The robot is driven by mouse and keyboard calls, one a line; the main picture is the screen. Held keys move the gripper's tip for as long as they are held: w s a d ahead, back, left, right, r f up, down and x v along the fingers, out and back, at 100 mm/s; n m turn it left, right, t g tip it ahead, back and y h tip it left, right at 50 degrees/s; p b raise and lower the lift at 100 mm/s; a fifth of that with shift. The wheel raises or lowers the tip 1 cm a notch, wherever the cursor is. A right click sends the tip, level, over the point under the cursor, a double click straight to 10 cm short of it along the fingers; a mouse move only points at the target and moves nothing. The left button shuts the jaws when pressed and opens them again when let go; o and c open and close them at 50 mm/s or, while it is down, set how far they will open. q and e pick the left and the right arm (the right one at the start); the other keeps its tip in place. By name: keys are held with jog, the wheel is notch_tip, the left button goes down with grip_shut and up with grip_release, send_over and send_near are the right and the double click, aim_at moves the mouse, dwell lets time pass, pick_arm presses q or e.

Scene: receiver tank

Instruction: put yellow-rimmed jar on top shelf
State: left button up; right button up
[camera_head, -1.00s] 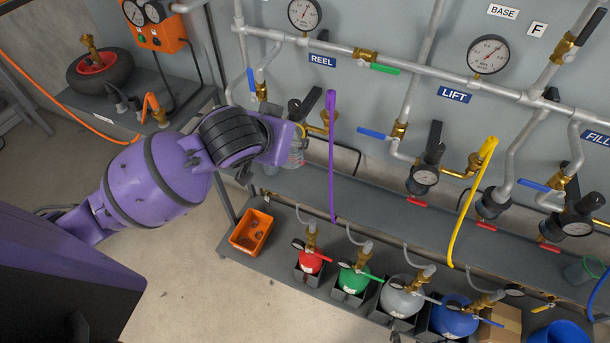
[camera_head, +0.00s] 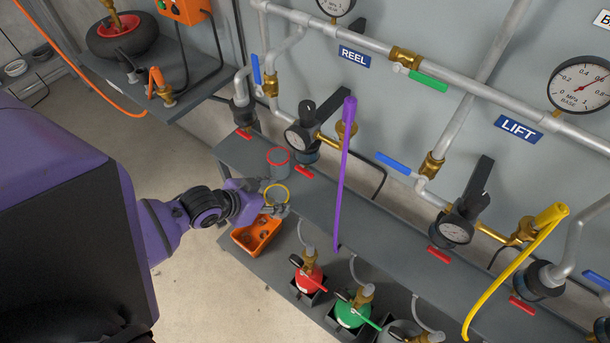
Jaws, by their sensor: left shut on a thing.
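The yellow-rimmed jar (camera_head: 276,193) is clear with a yellow ring at its mouth and looks about upright. My left gripper (camera_head: 270,208) is shut on it from the left, at the front edge of the upper grey shelf (camera_head: 325,205). My fingers and wrist hide part of the jar's body. I cannot tell whether its base touches the shelf. A red-rimmed jar (camera_head: 278,168) stands on the same shelf, just behind it. My right gripper is out of view.
An orange bin (camera_head: 257,236) sits on the lower shelf below my gripper, with red (camera_head: 309,279) and green (camera_head: 352,310) cylinders to its right. A purple hose (camera_head: 345,180) hangs in front of the upper shelf. A gauge (camera_head: 299,139) is above the shelf.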

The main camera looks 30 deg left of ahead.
pick_arm(q)
jog(key=w, duration=0.2)
jog(key=w+d, duration=0.1)
jog(key=w, duration=0.1)
jog(key=w+d, duration=0.1)
jog(key=w, duration=0.1)
jog(key=shift+w, duration=0.25)
jog(key=w, duration=0.2)
jog(key=w+d, duration=0.1)
jog(key=w, duration=0.1)
jog(key=shift+d+p, duration=0.2)
jog(key=shift+p, duration=0.1)
jog(key=shift+w+f, duration=0.2)
jog(key=shift+f, duration=0.1)
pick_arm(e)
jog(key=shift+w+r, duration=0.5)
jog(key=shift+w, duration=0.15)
pick_arm(q)
jog(key=shift+s, duration=0.1)
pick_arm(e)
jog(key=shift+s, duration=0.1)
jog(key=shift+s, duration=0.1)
pick_arm(q)
jog(key=shift+f, duration=0.2)
jog(key=o, duration=1.3)
jog(key=shift+c, duration=0.2)
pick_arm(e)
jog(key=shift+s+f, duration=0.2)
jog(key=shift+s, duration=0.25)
